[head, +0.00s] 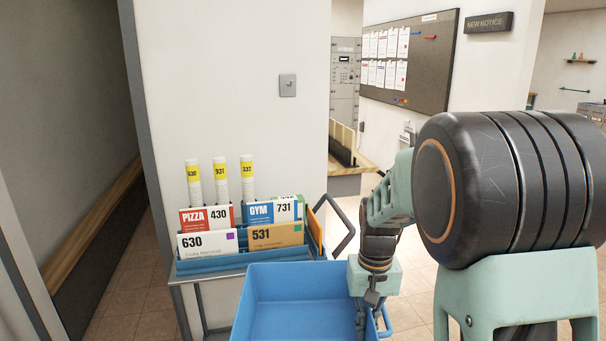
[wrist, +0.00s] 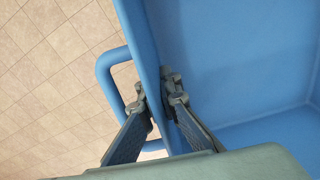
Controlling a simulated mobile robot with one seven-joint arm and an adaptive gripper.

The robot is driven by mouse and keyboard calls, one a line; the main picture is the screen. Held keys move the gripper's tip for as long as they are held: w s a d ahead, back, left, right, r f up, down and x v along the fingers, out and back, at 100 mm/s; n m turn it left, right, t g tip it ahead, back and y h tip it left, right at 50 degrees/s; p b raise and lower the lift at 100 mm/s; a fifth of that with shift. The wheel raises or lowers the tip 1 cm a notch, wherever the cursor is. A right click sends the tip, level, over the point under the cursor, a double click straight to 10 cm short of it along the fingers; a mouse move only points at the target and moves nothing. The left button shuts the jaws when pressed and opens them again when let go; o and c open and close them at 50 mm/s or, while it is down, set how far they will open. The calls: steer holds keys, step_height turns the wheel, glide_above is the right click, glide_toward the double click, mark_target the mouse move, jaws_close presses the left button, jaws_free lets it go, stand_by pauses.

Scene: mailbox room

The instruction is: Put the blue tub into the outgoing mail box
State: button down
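The blue tub (head: 290,272) is at the bottom of the head view, in front of the cart, with its lower part cut off. It looks empty and roughly level. My gripper (head: 366,318) is at its right side wall. In the wrist view, my gripper (wrist: 158,96) straddles the wall of the tub (wrist: 240,65), one finger inside and one outside beside the side handle (wrist: 104,75). The fingers look closed on the wall. Tiled floor shows below the handle. I cannot make out a box marked as outgoing mail.
A cart (head: 225,262) holds parcels labelled 630, 531, PIZZA 430 and GYM 731, with several yellow-labelled tubes behind. A white wall (head: 235,80) stands behind it. A notice board (head: 408,60) and grey lockers (head: 346,95) are farther back. Tiled floor (head: 418,290) shows at right.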

step_height(320, 180, up, 15)
steer(key=s+p, duration=0.1)
steer(key=p, duration=1.8)
steer(key=shift+s+f+p, duration=0.15)
steer(key=shift+s+p, duration=0.2)
